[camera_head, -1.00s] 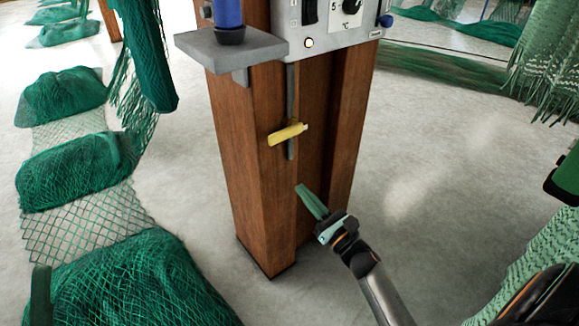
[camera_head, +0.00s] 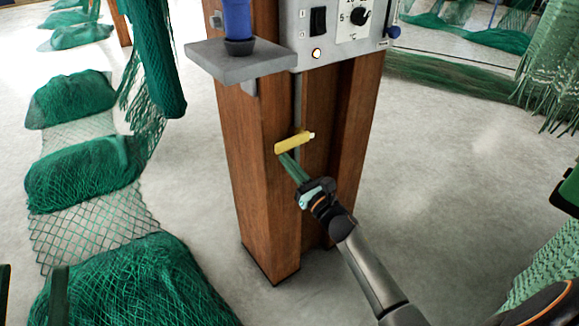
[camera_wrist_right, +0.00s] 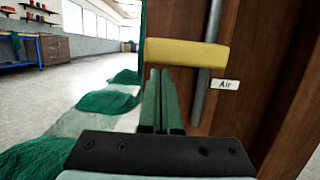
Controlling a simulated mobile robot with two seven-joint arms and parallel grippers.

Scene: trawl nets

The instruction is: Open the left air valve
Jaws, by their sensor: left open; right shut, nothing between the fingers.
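The yellow air valve handle (camera_head: 293,143) lies crosswise over a thin grey vertical pipe on the wooden post. It fills the upper middle of the right wrist view (camera_wrist_right: 186,54), with the pipe (camera_wrist_right: 201,97) behind it. My right gripper (camera_head: 286,157) is shut and empty, its green fingertips just under the handle's left part; I cannot tell whether they touch it. In the wrist view the fingertips (camera_wrist_right: 161,72) sit below the handle's lower edge. My left gripper (camera_head: 31,285) shows only partly at the lower left edge, open, its fingers apart, away from the valve.
A white label reading "Air" (camera_wrist_right: 225,85) is on the post beside the pipe. A grey shelf (camera_head: 235,62) and a control box (camera_head: 335,35) are above the handle. Green net bundles (camera_head: 150,285) lie left of the post (camera_head: 250,190).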

